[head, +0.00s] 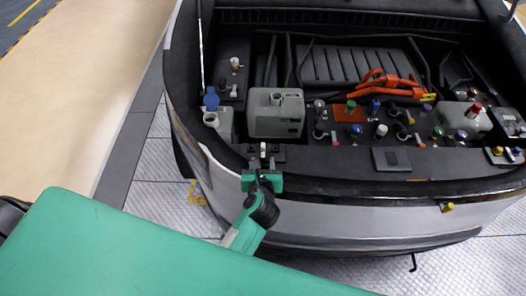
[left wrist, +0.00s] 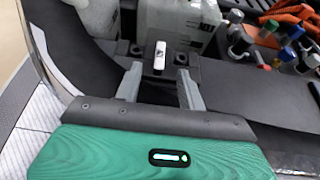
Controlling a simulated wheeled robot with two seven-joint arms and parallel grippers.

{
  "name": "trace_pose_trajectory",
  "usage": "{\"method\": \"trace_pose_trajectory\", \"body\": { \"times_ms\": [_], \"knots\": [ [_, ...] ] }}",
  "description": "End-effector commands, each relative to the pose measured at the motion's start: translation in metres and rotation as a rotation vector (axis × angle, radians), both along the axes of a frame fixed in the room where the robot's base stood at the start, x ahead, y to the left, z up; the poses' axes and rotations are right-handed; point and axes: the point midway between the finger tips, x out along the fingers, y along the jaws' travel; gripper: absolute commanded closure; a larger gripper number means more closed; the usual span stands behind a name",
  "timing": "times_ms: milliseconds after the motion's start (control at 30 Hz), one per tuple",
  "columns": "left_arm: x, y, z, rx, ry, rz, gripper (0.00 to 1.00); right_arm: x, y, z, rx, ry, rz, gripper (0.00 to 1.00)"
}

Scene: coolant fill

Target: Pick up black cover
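A small black block with a white upright piece (head: 263,150) sits on the dark front rim of the open engine bay. It also shows in the left wrist view (left wrist: 160,58), just beyond my fingertips. I cannot tell for certain whether this is the black cover. My left gripper (head: 263,164) is at the rim, with its two grey fingers spread apart on either side of the line to that block. In the left wrist view the left gripper (left wrist: 160,82) is open, with nothing held between its fingers. My right gripper is not in view.
A grey tank (head: 276,115) stands just behind the block. A smaller pale tank (head: 219,123) with a blue cap (head: 210,100) is left of it. Several coloured caps and an orange cable (head: 385,84) fill the right. Free floor (head: 95,75) lies left of the car.

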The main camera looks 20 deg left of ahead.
Motion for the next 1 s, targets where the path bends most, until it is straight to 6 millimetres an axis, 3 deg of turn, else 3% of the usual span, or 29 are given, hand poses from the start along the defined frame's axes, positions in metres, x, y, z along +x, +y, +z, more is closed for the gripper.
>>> {"method": "trace_pose_trajectory", "body": {
  "times_ms": [433,767,967,1000],
  "knots": [
    [0.045,0.013,-0.018,0.002,-0.001,-0.001,0.60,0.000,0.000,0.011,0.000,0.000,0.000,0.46],
    [0.051,0.015,-0.022,0.001,-0.001,0.000,0.60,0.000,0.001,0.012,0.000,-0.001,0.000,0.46],
    [0.051,0.015,-0.022,0.001,-0.001,0.000,0.97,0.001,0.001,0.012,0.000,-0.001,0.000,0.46],
    [0.051,0.015,-0.022,0.001,-0.001,0.000,1.00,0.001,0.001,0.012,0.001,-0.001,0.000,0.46]
  ]
}}
